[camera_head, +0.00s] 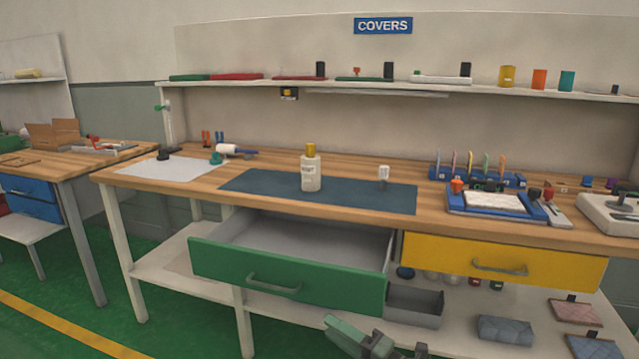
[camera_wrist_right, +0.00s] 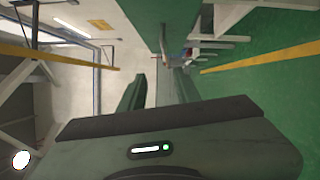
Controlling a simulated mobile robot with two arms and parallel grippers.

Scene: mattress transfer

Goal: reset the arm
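My right gripper (camera_head: 378,346) shows at the bottom edge of the head view, low in front of the workbench (camera_head: 330,160) and below the green drawer (camera_head: 285,277). Only part of it and of my grey-green arm is in that view. In the right wrist view the two fingers (camera_wrist_right: 158,90) stand apart with nothing between them. The green drawer is pulled out and its visible inside looks empty. My left gripper is in neither view.
A white bottle (camera_head: 311,172) with a yellow cap stands on a blue mat (camera_head: 350,191). A blue tray (camera_head: 477,213) holds a white pad. The yellow drawer (camera_head: 500,262) is shut. A grey bin (camera_head: 414,304) and folded pads sit on the lower shelf. Green floor lies clear at left.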

